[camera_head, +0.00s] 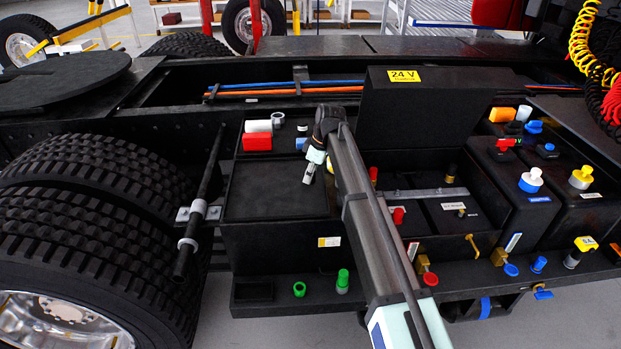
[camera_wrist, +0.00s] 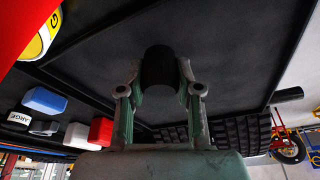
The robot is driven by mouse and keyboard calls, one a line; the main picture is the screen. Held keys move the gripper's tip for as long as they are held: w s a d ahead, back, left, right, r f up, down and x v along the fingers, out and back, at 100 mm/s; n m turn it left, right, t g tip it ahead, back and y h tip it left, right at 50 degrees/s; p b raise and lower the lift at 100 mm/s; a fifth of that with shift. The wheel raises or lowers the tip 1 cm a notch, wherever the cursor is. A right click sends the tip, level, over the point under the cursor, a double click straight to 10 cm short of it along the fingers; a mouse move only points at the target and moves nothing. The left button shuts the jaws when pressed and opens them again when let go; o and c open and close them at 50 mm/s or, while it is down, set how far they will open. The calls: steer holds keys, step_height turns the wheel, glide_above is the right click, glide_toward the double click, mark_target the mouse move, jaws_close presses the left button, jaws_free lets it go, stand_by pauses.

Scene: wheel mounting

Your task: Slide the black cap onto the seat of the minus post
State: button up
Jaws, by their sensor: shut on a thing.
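My gripper (camera_head: 313,168) hangs over the left part of the black box, above a flat black panel (camera_head: 272,198). In the wrist view my gripper (camera_wrist: 158,85) is shut on the black cap (camera_wrist: 158,66), a dark cylinder between its two fingers. I cannot make out the cap in the head view. In the battery bay right of my arm, red-capped posts (camera_head: 398,215) stand on the left. Posts without red caps stand farther right, one at the back (camera_head: 451,173) and one nearer (camera_head: 462,210). I cannot tell for sure which is the minus post.
An upright lid with a yellow 24 V label (camera_head: 404,76) stands behind the battery bay. A red block (camera_head: 257,142) and small parts lie behind the panel. Green fittings (camera_head: 342,281) stand on the front ledge. Large tyres (camera_head: 70,240) are at left.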

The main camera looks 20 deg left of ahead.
step_height(320, 180, up, 18)
steer(key=b, duration=0.4)
steer(key=shift+r, duration=0.25)
steer(key=shift+o, duration=0.7)
jaws_close()
